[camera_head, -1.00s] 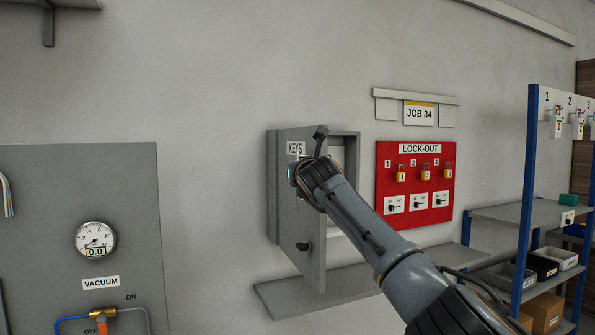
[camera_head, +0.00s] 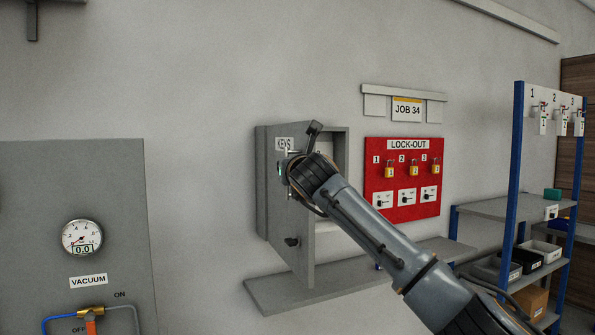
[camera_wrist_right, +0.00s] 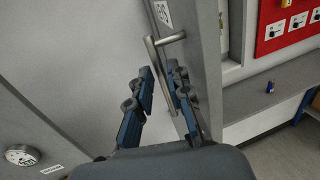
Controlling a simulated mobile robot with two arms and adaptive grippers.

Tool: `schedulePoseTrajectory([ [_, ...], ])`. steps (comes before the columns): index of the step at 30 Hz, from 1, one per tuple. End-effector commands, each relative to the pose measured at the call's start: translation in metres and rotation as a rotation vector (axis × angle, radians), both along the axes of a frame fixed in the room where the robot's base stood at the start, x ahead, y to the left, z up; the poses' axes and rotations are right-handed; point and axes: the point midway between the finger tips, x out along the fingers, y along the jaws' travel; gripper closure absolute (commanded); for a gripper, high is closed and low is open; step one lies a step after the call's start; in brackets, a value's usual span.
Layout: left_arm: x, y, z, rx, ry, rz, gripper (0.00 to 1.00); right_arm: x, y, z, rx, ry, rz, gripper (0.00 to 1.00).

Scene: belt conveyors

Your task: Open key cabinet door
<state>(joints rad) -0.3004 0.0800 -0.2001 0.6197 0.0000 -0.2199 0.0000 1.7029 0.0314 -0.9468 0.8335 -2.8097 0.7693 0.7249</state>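The grey key cabinet (camera_head: 342,170) hangs on the wall in the head view. Its door (camera_head: 300,225), labelled KEYS, stands partly open, swung out from the left side, with a gap along the right. A dark knob (camera_head: 292,242) sits low on the door. My right gripper (camera_head: 288,165) is at the upper part of the door, largely hidden by its own wrist. In the right wrist view, the metal door handle (camera_wrist_right: 157,62) runs down between the fingers of my right gripper (camera_wrist_right: 160,72), which stand apart. Firm contact with the handle cannot be made out. My left gripper is not in view.
A shelf (camera_head: 275,292) juts out below the cabinet, with a small blue item (camera_wrist_right: 269,87) on it. A red lock-out board (camera_head: 403,212) with padlocks hangs at the right, beside a blue-post rack (camera_head: 517,190). A vacuum gauge panel (camera_head: 110,200) is at the left.

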Motion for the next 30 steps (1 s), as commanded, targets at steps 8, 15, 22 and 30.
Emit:
schedulePoseTrajectory([
  [8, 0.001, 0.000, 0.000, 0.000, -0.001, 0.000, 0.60, -0.035, -0.007, -0.001, -0.001, -0.001, 0.000, 0.82],
  [15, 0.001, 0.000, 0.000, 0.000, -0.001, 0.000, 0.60, -0.067, -0.013, -0.001, 0.000, 0.000, -0.001, 0.82],
  [22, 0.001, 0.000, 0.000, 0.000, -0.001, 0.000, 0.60, -0.082, -0.016, -0.001, 0.000, 0.001, -0.002, 0.82],
  [30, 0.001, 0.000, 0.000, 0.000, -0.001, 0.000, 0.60, -0.084, -0.016, -0.001, 0.000, 0.002, -0.002, 0.82],
])
